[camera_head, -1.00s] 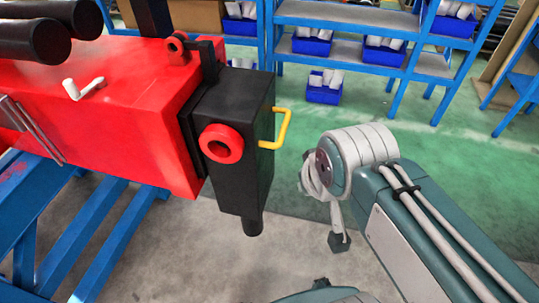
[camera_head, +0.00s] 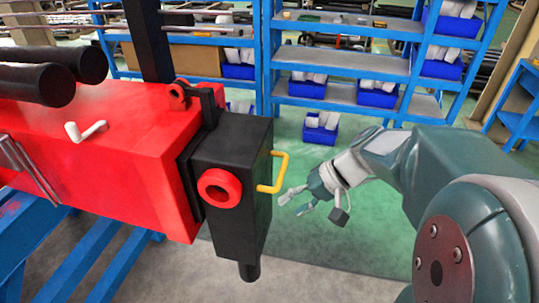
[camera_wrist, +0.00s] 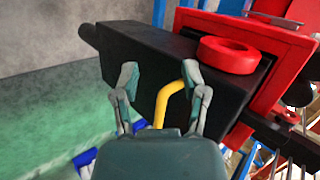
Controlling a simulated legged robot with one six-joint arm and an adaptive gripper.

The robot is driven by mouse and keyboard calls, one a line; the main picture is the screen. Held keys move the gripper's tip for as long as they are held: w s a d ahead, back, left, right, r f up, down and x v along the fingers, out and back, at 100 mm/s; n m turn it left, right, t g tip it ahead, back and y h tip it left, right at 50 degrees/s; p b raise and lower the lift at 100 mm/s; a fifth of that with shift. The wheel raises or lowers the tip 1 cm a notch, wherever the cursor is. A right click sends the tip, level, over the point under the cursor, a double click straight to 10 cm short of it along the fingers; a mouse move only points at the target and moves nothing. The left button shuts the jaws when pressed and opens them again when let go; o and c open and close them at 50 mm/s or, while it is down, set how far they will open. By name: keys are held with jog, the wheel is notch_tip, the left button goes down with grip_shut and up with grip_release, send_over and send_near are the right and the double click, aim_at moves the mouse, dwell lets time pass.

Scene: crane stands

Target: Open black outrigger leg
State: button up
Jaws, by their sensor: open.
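The black outrigger leg (camera_head: 232,187) is a tall box at the right end of the red crane beam (camera_head: 95,165), with a red ring on its front face. A yellow handle (camera_head: 277,172) sticks out from its right side. My gripper (camera_head: 287,203) is open, just right of the handle in the head view. In the wrist view my gripper (camera_wrist: 160,85) has its two fingers spread, with the handle (camera_wrist: 170,100) showing between them, nearer the right finger. The leg (camera_wrist: 150,62) lies beyond the fingertips. Whether the fingers touch the handle cannot be told.
Blue shelves (camera_head: 340,65) with blue bins stand behind. A blue support frame (camera_head: 60,250) carries the red beam at left. A white lever (camera_head: 86,132) sits on top of the beam.

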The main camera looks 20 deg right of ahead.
jog(key=w+d+m+t+y, duration=0.1)
jog(key=w+d+t+y, duration=0.1)
jog(key=w+d+y, duration=0.15)
jog(key=m+t+y, duration=0.1)
jog(key=m+t, duration=0.1)
jog(key=t, duration=0.2)
send_near(281, 170)
jog(key=x, duration=0.6)
jog(key=f+x, duration=0.1)
jog(key=x, duration=0.3)
grip_shut()
